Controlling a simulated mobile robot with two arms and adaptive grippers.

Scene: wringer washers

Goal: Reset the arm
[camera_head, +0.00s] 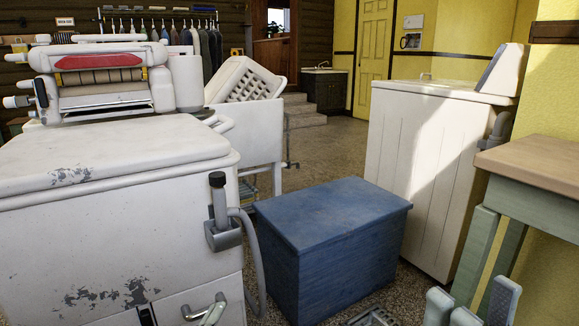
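My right gripper (470,300) shows at the bottom right edge. Its pale grey fingers point up and stand apart, with a gap between them and nothing seen held. Its lower part is cut off by the picture's edge. It is in front of the wooden-topped table and to the right of the blue box. I do not make out my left gripper or arm in this view.
A white wringer washer (110,210) with chipped paint fills the left. A blue box (335,245) stands on the floor mid-right. Behind it is a white top-loading washer (415,170). A wooden-topped table (540,165) is at right. Floor shows toward the back door.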

